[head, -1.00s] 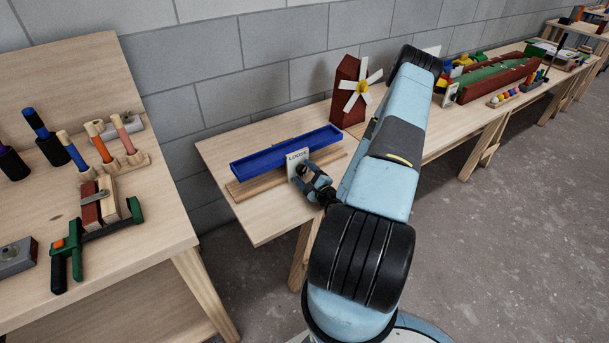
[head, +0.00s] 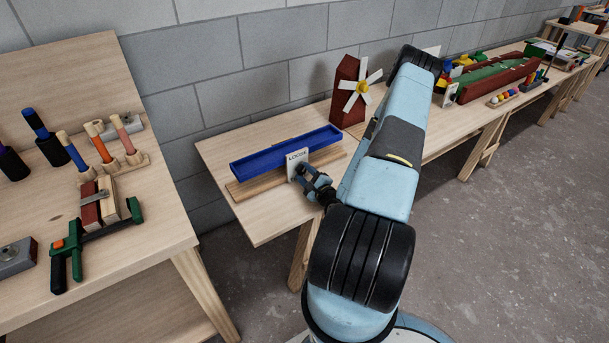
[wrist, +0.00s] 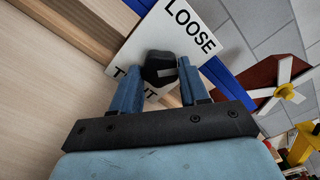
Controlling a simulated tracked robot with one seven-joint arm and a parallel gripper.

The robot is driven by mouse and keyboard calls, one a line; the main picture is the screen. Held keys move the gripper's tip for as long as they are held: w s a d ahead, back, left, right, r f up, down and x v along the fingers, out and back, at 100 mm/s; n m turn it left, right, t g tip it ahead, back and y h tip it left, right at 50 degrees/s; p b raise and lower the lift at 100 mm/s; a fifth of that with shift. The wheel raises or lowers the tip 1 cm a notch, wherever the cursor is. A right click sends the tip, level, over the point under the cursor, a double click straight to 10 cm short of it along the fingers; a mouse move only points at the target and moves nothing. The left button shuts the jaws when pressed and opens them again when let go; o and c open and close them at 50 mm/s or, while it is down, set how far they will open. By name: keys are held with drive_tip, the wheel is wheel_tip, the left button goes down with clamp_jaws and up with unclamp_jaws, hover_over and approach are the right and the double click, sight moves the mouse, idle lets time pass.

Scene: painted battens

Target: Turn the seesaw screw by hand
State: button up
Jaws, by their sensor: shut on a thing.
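The seesaw is a blue trough (head: 285,151) on a wooden base (head: 238,188) on the middle bench. A white card (head: 292,158) stands at its front; in the wrist view the card (wrist: 190,15) reads LOOSE, and a second word is partly covered. The black screw knob (wrist: 151,66), with a grey mark on its face, sits in front of the card. My gripper (head: 308,174) is at the card; in the wrist view its blue fingers (wrist: 160,78) are shut on the knob, one on each side. The knob is hidden by my gripper in the head view.
A red windmill (head: 347,105) stands behind the seesaw on the right. A left bench holds a green clamp (head: 68,250) and several pegs. More toys stand along the bench to the right. Bare bench top lies left of the seesaw.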

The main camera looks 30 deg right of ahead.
drive_tip(key=shift+a+f, duration=0.1)
drive_tip(key=m, duration=0.3)
drive_tip(key=shift+m, duration=0.3)
drive_tip(key=m, duration=0.4)
drive_tip(key=shift+s+m, duration=0.1)
drive_tip(key=shift+m, duration=0.2)
drive_tip(key=m, duration=0.3)
drive_tip(key=shift+f+m, duration=0.1)
drive_tip(key=shift+m, duration=0.2)
drive_tip(key=m, duration=0.4)
drive_tip(key=shift+m, duration=0.3)
drive_tip(key=m, duration=1.1)
drive_tip(key=shift+m, duration=0.4)
